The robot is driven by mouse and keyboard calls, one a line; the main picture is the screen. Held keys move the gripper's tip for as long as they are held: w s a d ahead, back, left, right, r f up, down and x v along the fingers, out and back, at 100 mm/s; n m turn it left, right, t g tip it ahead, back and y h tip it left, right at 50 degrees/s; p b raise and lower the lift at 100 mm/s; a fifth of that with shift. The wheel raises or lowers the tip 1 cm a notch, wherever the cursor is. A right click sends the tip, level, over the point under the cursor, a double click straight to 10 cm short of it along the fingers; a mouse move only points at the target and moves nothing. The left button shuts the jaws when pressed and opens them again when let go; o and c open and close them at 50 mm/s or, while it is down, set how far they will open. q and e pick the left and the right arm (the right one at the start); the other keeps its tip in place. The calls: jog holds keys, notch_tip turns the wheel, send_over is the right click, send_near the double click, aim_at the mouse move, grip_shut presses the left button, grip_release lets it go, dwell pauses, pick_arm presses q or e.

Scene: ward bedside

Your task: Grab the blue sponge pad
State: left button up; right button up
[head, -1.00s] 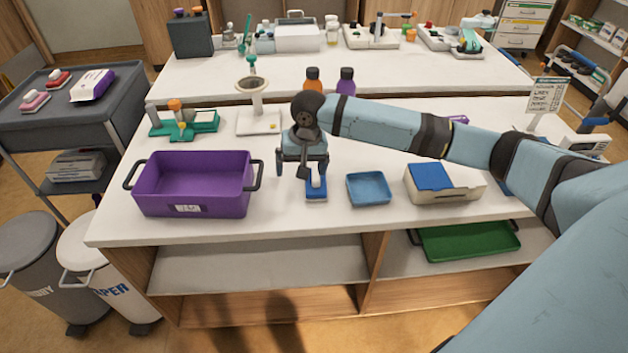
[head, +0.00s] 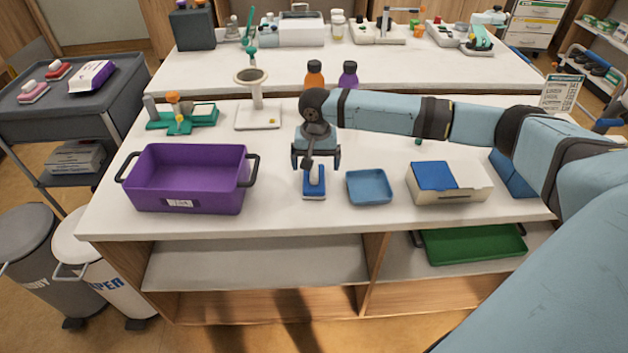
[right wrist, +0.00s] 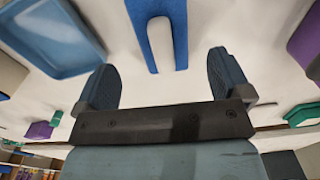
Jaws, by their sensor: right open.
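The blue sponge pad (head: 314,194) lies on the white bench top, with a pale raised grip along its top. My right gripper (head: 316,164) is open and empty, just behind and above the pad, its lower part overlapping the pad's far end in the head view. In the right wrist view the pad (right wrist: 180,38) with its white grip (right wrist: 161,43) shows at the top, lined up with the gap between the open fingers (right wrist: 160,62). The pad's far end is partly hidden in the head view. My left gripper is not in view.
A purple bin (head: 190,183) stands left of the pad. A shallow blue tray (head: 369,199) sits close on its right, then a cream box with a blue top (head: 434,176). Orange (head: 314,76) and purple (head: 349,77) bottles stand behind. The bench in front is clear.

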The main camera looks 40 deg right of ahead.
aim_at(314, 171)
jog(key=f, duration=0.5)
jog(key=shift+a+f+b, duration=0.1)
jog(key=shift+a+b, duration=0.1)
jog(key=shift+b, duration=0.1)
jog(key=shift+c, duration=0.4)
jog(key=c, duration=0.9)
